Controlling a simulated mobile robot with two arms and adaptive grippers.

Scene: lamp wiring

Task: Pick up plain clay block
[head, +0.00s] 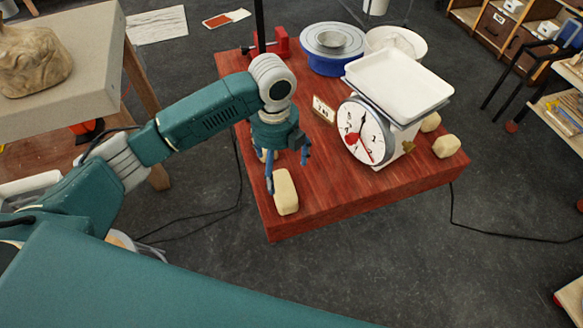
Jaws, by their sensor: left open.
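A plain cream clay block (286,193) lies on the red wooden table (335,205) near its front left edge. My left gripper (287,172) is open and points down just behind and above this block. One blue finger shows by the block's left side and another is to the right, behind it. I cannot tell whether a finger touches the block. Two more clay lumps, one small (430,122) and one larger (446,146), lie right of the scale. My right gripper is not in view.
A scale (368,132) with a white tray stands on the table, right of the gripper. A small card (323,109), a red clamp (281,43) and a blue turntable (330,62) stand behind. The table's front middle is clear. A bench with a clay head (35,60) is at left.

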